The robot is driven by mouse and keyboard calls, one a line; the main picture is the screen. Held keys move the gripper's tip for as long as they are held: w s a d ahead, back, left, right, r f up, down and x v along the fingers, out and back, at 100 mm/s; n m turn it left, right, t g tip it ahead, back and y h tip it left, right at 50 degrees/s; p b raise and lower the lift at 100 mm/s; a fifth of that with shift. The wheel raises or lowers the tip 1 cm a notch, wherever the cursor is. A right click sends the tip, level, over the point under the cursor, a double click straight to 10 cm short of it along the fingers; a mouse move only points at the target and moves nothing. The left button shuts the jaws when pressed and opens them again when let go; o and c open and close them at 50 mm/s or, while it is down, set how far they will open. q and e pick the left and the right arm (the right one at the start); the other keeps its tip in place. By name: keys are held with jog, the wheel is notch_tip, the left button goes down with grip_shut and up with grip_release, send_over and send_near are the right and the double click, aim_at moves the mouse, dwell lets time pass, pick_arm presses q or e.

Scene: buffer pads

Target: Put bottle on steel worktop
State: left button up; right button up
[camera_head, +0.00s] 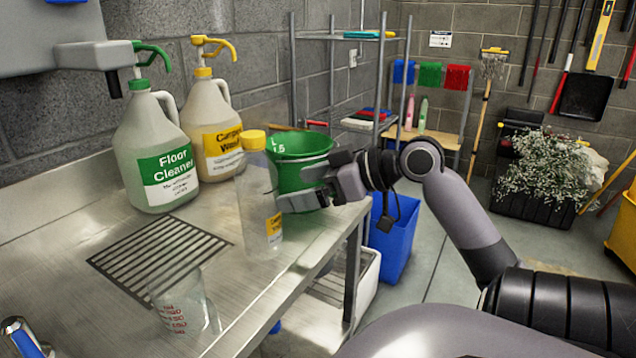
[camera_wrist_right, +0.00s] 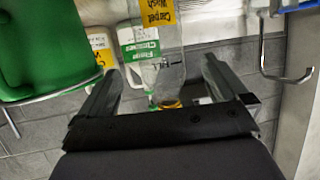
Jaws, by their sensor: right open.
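A clear bottle (camera_head: 259,200) with a yellow cap and a yellow label stands upright on the steel worktop (camera_head: 250,285), near its front edge. My right gripper (camera_head: 300,188) is open, just right of the bottle and in front of the green bucket. In the right wrist view the bottle (camera_wrist_right: 170,70) appears upside down between and beyond the open fingers (camera_wrist_right: 165,66). I cannot tell whether a finger touches it. My left gripper is not in view.
A green bucket (camera_head: 296,150) stands close behind my right gripper. Floor cleaner (camera_head: 150,150) and carpet wash (camera_head: 210,125) jugs stand at the back left. A clear beaker (camera_head: 185,305) stands in front of a drain grille (camera_head: 160,255). A blue bin (camera_head: 395,235) is on the floor.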

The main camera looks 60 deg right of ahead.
jog(key=shift+v, duration=1.2)
